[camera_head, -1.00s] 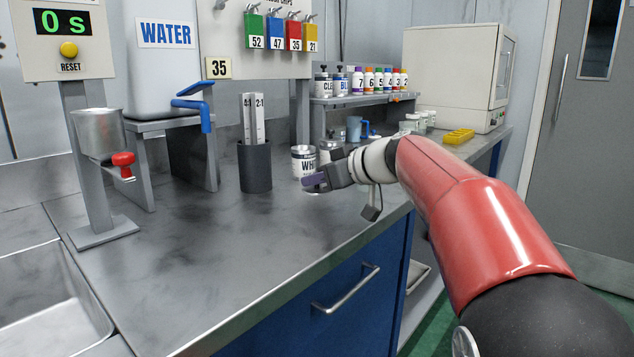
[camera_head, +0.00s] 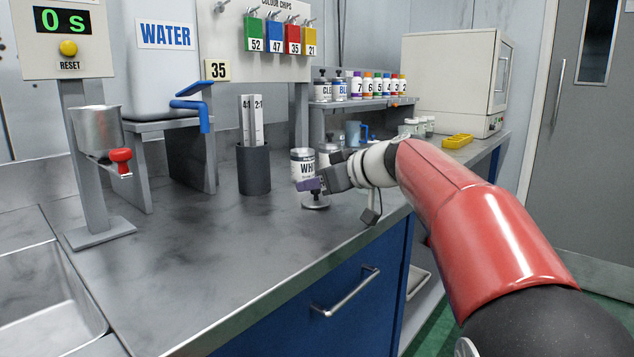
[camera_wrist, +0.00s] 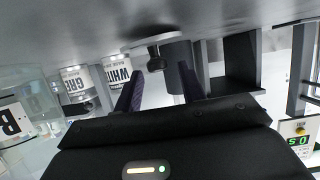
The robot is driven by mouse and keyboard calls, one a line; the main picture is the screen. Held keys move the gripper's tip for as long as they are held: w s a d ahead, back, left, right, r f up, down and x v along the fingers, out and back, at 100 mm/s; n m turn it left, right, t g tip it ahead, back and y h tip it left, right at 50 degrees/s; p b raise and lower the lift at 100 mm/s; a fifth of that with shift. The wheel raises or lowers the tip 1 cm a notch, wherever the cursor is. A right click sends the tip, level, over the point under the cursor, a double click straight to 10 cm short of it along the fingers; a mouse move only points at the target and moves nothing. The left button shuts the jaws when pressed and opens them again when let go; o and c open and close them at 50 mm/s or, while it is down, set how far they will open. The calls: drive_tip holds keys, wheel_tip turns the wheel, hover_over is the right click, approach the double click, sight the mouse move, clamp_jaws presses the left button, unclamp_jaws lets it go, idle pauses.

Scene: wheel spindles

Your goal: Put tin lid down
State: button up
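The tin lid (camera_head: 315,205) is a small metal disc with a dark upright knob. It appears to rest flat on the bench in front of the white tin (camera_head: 303,163). My gripper (camera_head: 312,187) is just above the disc, at the knob. In the wrist view, which is upside down, my gripper (camera_wrist: 160,75) has its purple fingers spread. The lid's dark knob (camera_wrist: 156,60) shows between the fingertips with gaps on both sides.
A dark grey holder (camera_head: 254,170) with paddles stands left of the white tin. The water tank's blue tap (camera_head: 200,110) is further left. A blue mug (camera_head: 354,131) and small jars (camera_head: 415,127) are behind. The bench's (camera_head: 230,260) front is clear.

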drive_tip(key=shift+f, duration=0.6)
drive_tip(key=shift+r+p, duration=0.3)
drive_tip(key=shift+p, duration=0.15)
drive_tip(key=v, duration=0.8)
drive_tip(key=r+v, duration=0.1)
drive_tip(key=v, duration=0.3)
drive_tip(key=shift+w+r, duration=0.1)
drive_tip(key=shift+r, duration=0.05)
drive_tip(key=s+d+f+m+g+h, duration=0.1)
drive_tip(key=s+d+f+m+h, duration=0.2)
drive_tip(key=s+f, duration=0.6)
drive_tip(key=s+d+f+m+g+h, duration=0.1)
drive_tip(key=s+d+f+m+h, duration=0.2)
drive_tip(key=s+f, duration=0.7)
drive_tip(key=s+d+f+m+h, duration=0.3)
drive_tip(key=s+f+m+h, duration=0.1)
drive_tip(key=s+f, duration=0.5)
drive_tip(key=shift+s+f+m+g+h, duration=0.15)
drive_tip(key=shift+s+m+g+h, duration=0.15)
drive_tip(key=shift+g+h, duration=0.1)
